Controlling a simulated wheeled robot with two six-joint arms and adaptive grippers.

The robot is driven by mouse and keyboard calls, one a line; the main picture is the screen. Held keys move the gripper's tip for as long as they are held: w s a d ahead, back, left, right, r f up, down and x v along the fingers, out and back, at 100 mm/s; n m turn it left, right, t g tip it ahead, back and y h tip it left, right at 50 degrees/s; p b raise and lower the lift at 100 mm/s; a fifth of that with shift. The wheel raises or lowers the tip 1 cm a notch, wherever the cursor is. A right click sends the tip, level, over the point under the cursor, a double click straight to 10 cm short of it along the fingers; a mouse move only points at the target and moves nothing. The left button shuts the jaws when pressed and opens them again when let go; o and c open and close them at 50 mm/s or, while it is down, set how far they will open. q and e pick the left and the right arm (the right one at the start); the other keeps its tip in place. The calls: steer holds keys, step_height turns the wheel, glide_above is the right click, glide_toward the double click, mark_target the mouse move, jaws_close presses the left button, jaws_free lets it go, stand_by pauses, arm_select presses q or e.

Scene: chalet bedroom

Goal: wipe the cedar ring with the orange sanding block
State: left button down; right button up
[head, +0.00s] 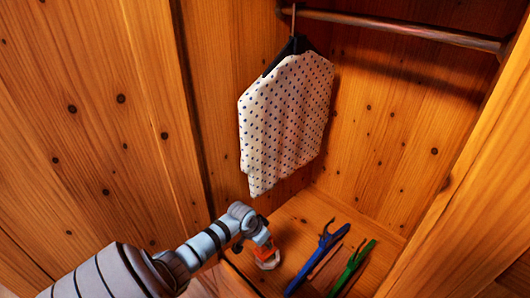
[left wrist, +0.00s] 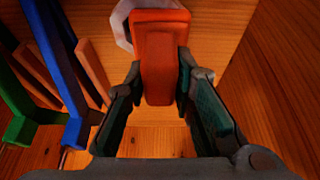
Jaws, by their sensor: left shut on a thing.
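My left gripper (head: 256,246) reaches down to the wardrobe floor and is shut on the orange sanding block (head: 262,252). In the left wrist view the orange sanding block (left wrist: 160,65) stands out between the two dark fingers of my left gripper (left wrist: 160,88). The cedar ring (head: 270,265) is a pale curved band at the block's lower end. In the left wrist view part of the ring (left wrist: 121,22) shows beside and behind the block's far end; the block hides the rest. Whether block and ring touch, I cannot tell. My right gripper is in neither view.
Blue (head: 318,258), wooden (head: 325,262) and green (head: 352,266) hangers lie on the wardrobe floor, right of the ring. A dotted shirt (head: 287,115) hangs above from the metal rod (head: 400,28). Wooden walls (head: 385,130) enclose the space. Bare floor (head: 300,215) lies behind the block.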

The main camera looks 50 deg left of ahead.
arm_select(q)
steer(key=d, duration=0.1)
steer(key=d+p, duration=0.2)
steer(key=d, duration=0.1)
steer(key=shift+r, duration=0.25)
steer(key=c, duration=2.4)
jaws_free()
steer(key=shift+a+f, duration=0.2)
steer(key=shift+a, duration=0.3)
steer(key=shift+a+f+b, duration=0.1)
steer(key=shift+a+b, duration=0.75)
steer(key=shift+a, duration=1.05)
steer(key=r+p, duration=0.2)
steer(key=p, duration=0.1)
steer(key=shift+a+r, duration=0.15)
steer(key=shift+a, duration=0.1)
step_height(320, 180, up, 5)
steer(key=p, duration=0.5)
steer(key=shift+f, duration=0.2)
steer(key=shift+f, duration=0.1)
